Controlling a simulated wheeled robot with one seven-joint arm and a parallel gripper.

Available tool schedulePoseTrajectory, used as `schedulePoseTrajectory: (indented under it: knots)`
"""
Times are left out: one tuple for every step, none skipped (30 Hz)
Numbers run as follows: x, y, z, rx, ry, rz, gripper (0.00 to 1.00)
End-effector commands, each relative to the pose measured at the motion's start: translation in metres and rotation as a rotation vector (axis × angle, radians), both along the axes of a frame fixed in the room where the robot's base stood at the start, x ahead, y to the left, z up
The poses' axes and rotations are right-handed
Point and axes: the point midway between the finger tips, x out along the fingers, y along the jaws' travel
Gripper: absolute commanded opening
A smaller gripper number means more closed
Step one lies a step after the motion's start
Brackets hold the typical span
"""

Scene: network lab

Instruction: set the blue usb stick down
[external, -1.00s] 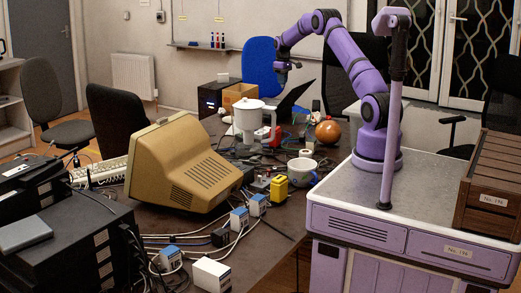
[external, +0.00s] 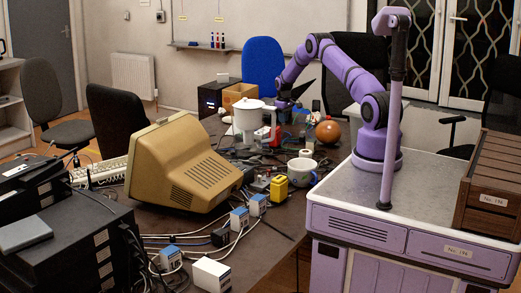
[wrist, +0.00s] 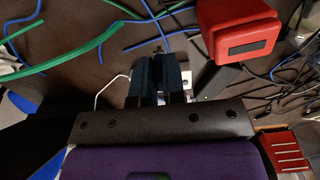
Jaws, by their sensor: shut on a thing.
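My gripper (external: 283,104) is low over the far part of the cluttered table, just right of a white lidded pot. In the wrist view my gripper (wrist: 158,62) has its two dark fingers close together, shut, pointing at the brown tabletop. The blue usb stick cannot be made out clearly; it is largely hidden between the fingers, and it is too small to see in the external view. Whether it touches the table cannot be told.
A red box-like thing (wrist: 240,32) lies right of the fingers. Green and blue cables (wrist: 80,50) lie to the left, black cables to the right.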

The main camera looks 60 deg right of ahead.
Motion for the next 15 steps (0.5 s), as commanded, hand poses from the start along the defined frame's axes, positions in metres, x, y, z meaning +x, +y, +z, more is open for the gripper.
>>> schedulePoseTrajectory:
  knots:
    - [0.000,0.000,-0.009,0.001,0.002,0.000,0.00]
    - [-0.001,0.000,-0.015,0.002,0.003,0.000,0.00]
    - [0.000,0.000,-0.021,0.002,0.003,0.000,0.00]
    - [0.000,0.000,-0.027,0.002,0.002,0.000,0.00]
    - [0.000,0.000,-0.033,0.002,0.003,0.000,0.00]
    - [0.000,0.000,-0.039,0.001,0.002,0.000,0.00]
    - [0.000,0.000,-0.042,0.001,0.001,0.000,0.00]
    - [0.000,0.000,-0.045,0.001,0.001,0.000,0.00]
    - [0.000,0.000,-0.048,0.001,0.001,0.000,0.00]
    - [0.000,0.000,-0.050,0.001,0.001,0.000,0.00]
    - [0.000,0.000,-0.052,0.001,0.001,0.000,0.00]
    - [0.000,0.000,-0.055,0.001,0.001,0.000,0.00]
    - [0.000,0.000,-0.058,0.001,0.001,0.000,0.00]
    - [0.000,0.000,-0.062,0.001,0.001,0.000,0.00]
    - [0.000,0.000,-0.068,0.001,0.002,0.000,0.00]
